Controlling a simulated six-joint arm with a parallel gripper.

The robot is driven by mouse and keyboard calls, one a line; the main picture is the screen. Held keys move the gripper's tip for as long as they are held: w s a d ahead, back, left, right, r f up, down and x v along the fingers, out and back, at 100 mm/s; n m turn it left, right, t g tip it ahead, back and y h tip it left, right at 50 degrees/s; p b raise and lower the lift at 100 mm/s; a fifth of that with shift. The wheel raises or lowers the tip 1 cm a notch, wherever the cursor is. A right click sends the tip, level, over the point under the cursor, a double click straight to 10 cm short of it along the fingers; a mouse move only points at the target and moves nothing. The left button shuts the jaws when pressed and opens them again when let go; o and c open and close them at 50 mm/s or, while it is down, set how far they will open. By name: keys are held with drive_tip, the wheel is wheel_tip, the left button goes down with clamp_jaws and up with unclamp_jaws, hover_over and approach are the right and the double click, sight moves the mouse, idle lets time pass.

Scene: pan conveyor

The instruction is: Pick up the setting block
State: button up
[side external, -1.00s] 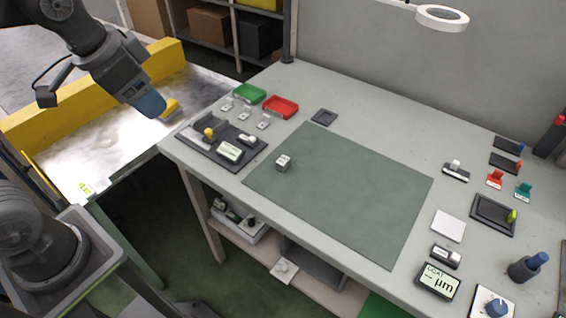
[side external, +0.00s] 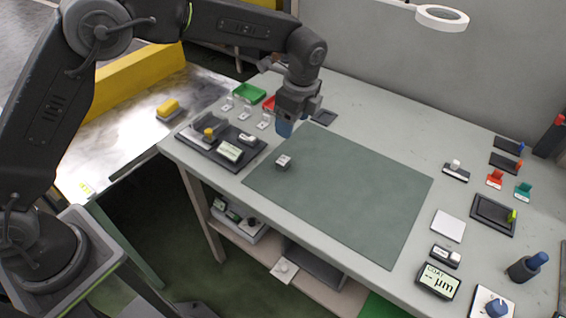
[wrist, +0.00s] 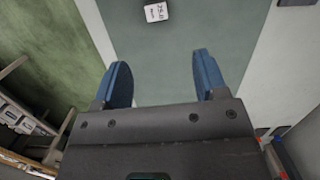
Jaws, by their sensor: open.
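The setting block is a small light-grey cube (side external: 283,162) on the left end of the dark green mat (side external: 340,200). In the wrist view the block (wrist: 157,12) shows at the top with dark printing on its face. My gripper (side external: 285,128) is above the bench, higher than the block and a little behind it in the side view. In the wrist view its two blue fingers (wrist: 164,75) are apart with nothing between them, and the block lies beyond the fingertips.
A dark tray (side external: 207,153) with a gauge and small parts lies left of the mat. Green (side external: 249,94) and red bins stand behind it. A yellow-topped block (side external: 168,107) sits on the metal conveyor (side external: 110,140). The mat around the block is clear.

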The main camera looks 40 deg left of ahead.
hover_over(283, 160)
drive_tip(key=d, duration=0.1)
drive_tip(key=f, duration=0.8)
drive_tip(key=shift+w+f, duration=0.2)
drive_tip(key=shift+w, duration=0.1)
drive_tip(key=shift+s+a+f, duration=0.1)
drive_tip(key=shift+a+f, duration=0.05)
drive_tip(key=shift+f, duration=0.7)
drive_tip(key=shift+s+a+f, duration=0.1)
drive_tip(key=shift+a+f, duration=0.05)
drive_tip(key=shift+f, duration=0.75)
drive_tip(key=shift+s+a+f, duration=0.1)
drive_tip(key=shift+a+f, duration=0.05)
drive_tip(key=shift+f, duration=0.7)
drive_tip(key=shift+c, duration=0.4)
drive_tip(key=c, duration=1)
drive_tip(key=shift+r, duration=0.1)
